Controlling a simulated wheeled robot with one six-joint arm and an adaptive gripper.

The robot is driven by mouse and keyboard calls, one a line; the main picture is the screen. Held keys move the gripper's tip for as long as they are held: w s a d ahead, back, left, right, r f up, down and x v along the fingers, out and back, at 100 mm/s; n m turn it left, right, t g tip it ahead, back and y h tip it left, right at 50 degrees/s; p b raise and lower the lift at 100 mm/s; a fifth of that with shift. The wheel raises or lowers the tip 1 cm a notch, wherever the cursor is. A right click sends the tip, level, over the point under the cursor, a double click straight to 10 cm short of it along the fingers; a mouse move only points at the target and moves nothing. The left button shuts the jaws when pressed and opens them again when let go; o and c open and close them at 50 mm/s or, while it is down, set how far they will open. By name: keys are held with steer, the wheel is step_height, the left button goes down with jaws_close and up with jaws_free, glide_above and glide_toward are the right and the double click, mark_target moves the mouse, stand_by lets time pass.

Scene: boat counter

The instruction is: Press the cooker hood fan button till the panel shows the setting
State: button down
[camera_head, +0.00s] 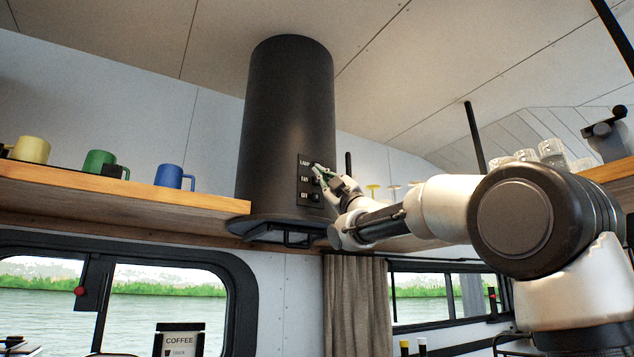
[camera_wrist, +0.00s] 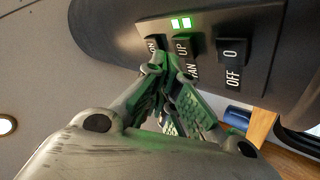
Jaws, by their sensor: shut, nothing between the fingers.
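The dark cooker hood (camera_head: 285,110) rises as a round column above the shelf. Its control panel (camera_head: 303,172) carries buttons marked for lamp, fan and off in a column. In the wrist view the fan button (camera_wrist: 182,46), marked UP, sits between the ON button (camera_wrist: 152,44) and the OFF button (camera_wrist: 233,52). Two green lights (camera_wrist: 180,22) are lit on the panel beside the fan button. My gripper (camera_head: 318,171) is shut and empty, its tips (camera_wrist: 165,62) close to the ON and UP buttons. I cannot tell whether they touch a button.
A wooden shelf (camera_head: 130,190) runs left of the hood, with yellow (camera_head: 32,149), green (camera_head: 98,162) and blue (camera_head: 170,175) mugs. The hood's wider base (camera_head: 255,228) juts out below the panel. Glasses (camera_head: 550,150) stand on a shelf at right.

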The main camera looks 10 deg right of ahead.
steer(key=s, duration=0.1)
steer(key=s+d, duration=0.1)
steer(key=s, duration=0.2)
steer(key=shift+s+d, duration=0.25)
steer(key=shift+s, duration=0.15)
stand_by(0.9)
steer(key=s+d+f+m+g+h, duration=0.15)
steer(key=d+f+m+h, duration=0.25)
steer(key=f, duration=0.6)
steer(key=s+d+f+m+g+h, duration=0.1)
steer(key=d+f+m+g+h, duration=0.25)
steer(key=f, duration=0.55)
steer(key=s+d+f+m+g+h, duration=0.2)
steer(key=d+f+m+h, duration=0.25)
steer(key=f, duration=0.55)
steer(key=s+d+f+m+g, duration=0.1)
steer(key=s+f+m+g, duration=0.2)
steer(key=s+f, duration=1)
steer(key=s+d+f+m+g+h, duration=0.1)
steer(key=s+d+f+m+g, duration=0.1)
steer(key=s+f+g, duration=0.7)
steer(key=s+f+m, duration=0.1)
steer(key=s+f, duration=0.4)
steer(key=f, duration=0.4)
